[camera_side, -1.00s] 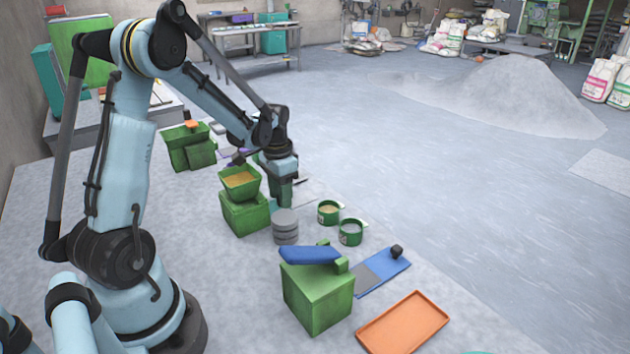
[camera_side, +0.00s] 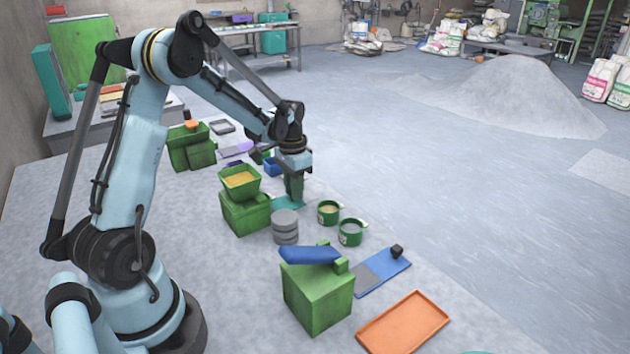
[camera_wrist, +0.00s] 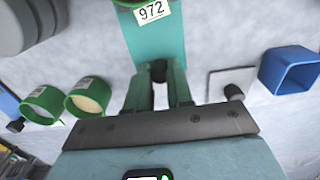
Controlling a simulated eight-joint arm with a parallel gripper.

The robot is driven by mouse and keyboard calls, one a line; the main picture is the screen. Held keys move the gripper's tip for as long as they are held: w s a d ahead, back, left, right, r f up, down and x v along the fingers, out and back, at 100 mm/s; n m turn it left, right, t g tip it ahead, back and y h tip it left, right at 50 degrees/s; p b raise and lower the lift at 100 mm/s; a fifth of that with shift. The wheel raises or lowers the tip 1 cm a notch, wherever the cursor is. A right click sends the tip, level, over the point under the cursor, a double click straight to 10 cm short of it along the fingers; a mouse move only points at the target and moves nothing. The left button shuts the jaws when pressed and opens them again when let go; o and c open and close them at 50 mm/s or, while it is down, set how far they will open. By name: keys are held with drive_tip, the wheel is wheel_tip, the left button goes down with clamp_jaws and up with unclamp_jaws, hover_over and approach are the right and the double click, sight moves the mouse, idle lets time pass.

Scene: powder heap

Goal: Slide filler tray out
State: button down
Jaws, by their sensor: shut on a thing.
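The teal tray (camera_wrist: 156,42) runs from the top of the wrist view down to my gripper (camera_wrist: 158,90). My gripper is shut on the tray's dark knob (camera_wrist: 158,71). In the side view the tray (camera_side: 287,203) lies flat on the bench, between the green filler block (camera_side: 245,214) and my gripper (camera_side: 294,200). A bowl-like green hopper (camera_side: 240,181) with tan powder sits on the block. A label reading 972 (camera_wrist: 152,12) shows at the top of the wrist view. I cannot tell how much of the tray is still inside the block.
Grey stacked discs (camera_side: 285,226) and two green cups (camera_side: 328,212) (camera_side: 350,232) stand close by. A blue open box (camera_wrist: 290,71) and a pale plate with a dark knob (camera_wrist: 232,84) are on the other side. An orange tray (camera_side: 403,323) lies at the front.

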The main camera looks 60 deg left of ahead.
drive_tip(key=shift+w, duration=3.15)
drive_tip(key=c, duration=1.1)
unclamp_jaws()
drive_tip(key=shift+r, duration=0.1)
drive_tip(key=shift+r, duration=3.65)
drive_tip(key=shift+d, duration=0.1)
drive_tip(key=s+d+r+t, duration=0.2)
drive_tip(key=s+d+r, duration=0.25)
drive_tip(key=d, duration=0.25)
drive_tip(key=s+d+r+t, duration=0.3)
drive_tip(key=s+d, duration=0.2)
drive_tip(key=d, duration=0.3)
drive_tip(key=s+d+f, duration=0.1)
drive_tip(key=s, duration=0.1)
drive_tip(key=s+d+t, duration=0.1)
drive_tip(key=s+d, duration=0.1)
drive_tip(key=s+d+f+t, duration=0.1)
drive_tip(key=s, duration=0.1)
drive_tip(key=shift+s+d+f, duration=0.2)
drive_tip(key=shift+d+f, duration=0.1)
drive_tip(key=shift+d, duration=0.1)
